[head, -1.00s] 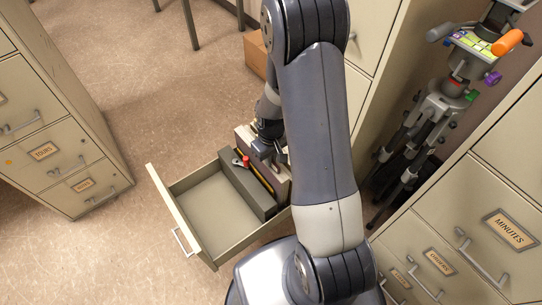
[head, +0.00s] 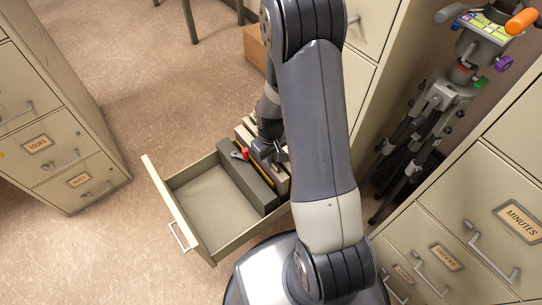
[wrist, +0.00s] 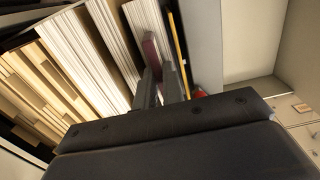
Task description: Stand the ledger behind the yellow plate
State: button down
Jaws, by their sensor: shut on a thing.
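My gripper (head: 270,152) is down at the back part of the open drawer (head: 208,244). Its fingers also show in the wrist view (wrist: 160,88), shut on the ledger (wrist: 151,48), which shows a maroon edge beside pale pages. The yellow plate (wrist: 178,45) is a thin upright strip just to the right of the ledger in the wrist view, with a narrow gap visible. In the head view, the plate (head: 267,180) is a thin yellow line behind a dark grey block. My arm hides much of the ledger there, and its lower edge is out of sight.
The dark grey block (head: 247,181) crosses the drawer, with a red-tipped item (head: 244,154) by it. The front compartment is empty. Several pale page blocks (wrist: 85,55) stand left of the ledger in the wrist view. Cabinets (head: 45,130) and a tripod (head: 425,110) flank the drawer.

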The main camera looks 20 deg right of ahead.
jog(key=shift+f, duration=0.1)
dwell(0.3)
jog(key=c, duration=1.5)
grip_release()
jog(key=shift+o, duration=0.2)
jog(key=shift+r+p, duration=2.45)
jog(key=shift+r, duration=1.05)
notch_tip(320, 180, up, 11)
jog(key=p, duration=0.2)
